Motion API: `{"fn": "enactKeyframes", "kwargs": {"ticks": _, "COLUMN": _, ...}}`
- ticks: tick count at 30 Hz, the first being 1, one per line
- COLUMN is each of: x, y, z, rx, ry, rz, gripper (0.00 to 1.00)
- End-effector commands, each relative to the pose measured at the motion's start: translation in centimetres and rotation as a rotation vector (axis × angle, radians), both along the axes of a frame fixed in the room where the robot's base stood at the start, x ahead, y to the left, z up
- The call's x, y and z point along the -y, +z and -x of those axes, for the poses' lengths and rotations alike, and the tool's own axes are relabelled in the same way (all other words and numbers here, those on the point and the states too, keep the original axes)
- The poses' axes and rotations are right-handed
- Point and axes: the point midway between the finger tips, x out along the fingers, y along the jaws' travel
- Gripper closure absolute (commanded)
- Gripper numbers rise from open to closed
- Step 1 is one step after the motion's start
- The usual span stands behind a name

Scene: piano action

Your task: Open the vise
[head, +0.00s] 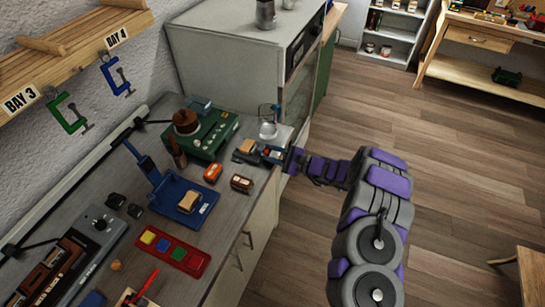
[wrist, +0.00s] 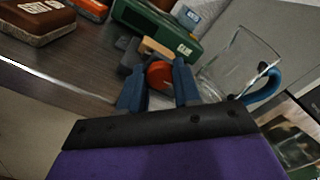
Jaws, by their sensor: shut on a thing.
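The vise (head: 241,156) is a small dark grey body near the right edge of the workbench, with a tan wooden block (head: 248,146) at its top. In the wrist view the vise (wrist: 130,56) lies just beyond my fingers, with the block (wrist: 153,47) behind a round orange-red knob (wrist: 159,75). My gripper (head: 269,153) reaches in from the right. In the wrist view its two blue fingers (wrist: 158,84) stand on either side of the knob and are shut on it. The fingers hide part of the vise, and I cannot tell how far its jaws are apart.
A clear glass mug (wrist: 238,66) with a blue handle stands close to the right of my fingers. A green machine (head: 212,133) is behind the vise. Orange (head: 213,172) and brown (head: 242,184) small items and a blue press (head: 180,209) are nearby on the bench.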

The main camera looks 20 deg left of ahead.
Motion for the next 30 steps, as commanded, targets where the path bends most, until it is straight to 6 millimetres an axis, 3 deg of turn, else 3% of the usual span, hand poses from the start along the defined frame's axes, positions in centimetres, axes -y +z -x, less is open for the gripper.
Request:
{"fn": "enactKeyframes", "kwargs": {"ticks": 9, "x": -0.09, "y": -0.13, "z": 0.13, "rx": 0.096, "ry": 0.003, "rz": 0.008, "gripper": 0.98}}
{"fn": "enactKeyframes", "kwargs": {"ticks": 22, "x": -0.09, "y": -0.09, "z": 0.18, "rx": 0.105, "ry": 0.004, "rz": 0.011, "gripper": 0.98}}
{"fn": "enactKeyframes", "kwargs": {"ticks": 23, "x": -0.09, "y": -0.09, "z": 0.18, "rx": 0.105, "ry": 0.004, "rz": 0.011, "gripper": 0.67}}
{"fn": "enactKeyframes", "kwargs": {"ticks": 30, "x": -0.06, "y": -0.13, "z": 0.14, "rx": 0.104, "ry": 0.003, "rz": 0.011, "gripper": 0.44}}
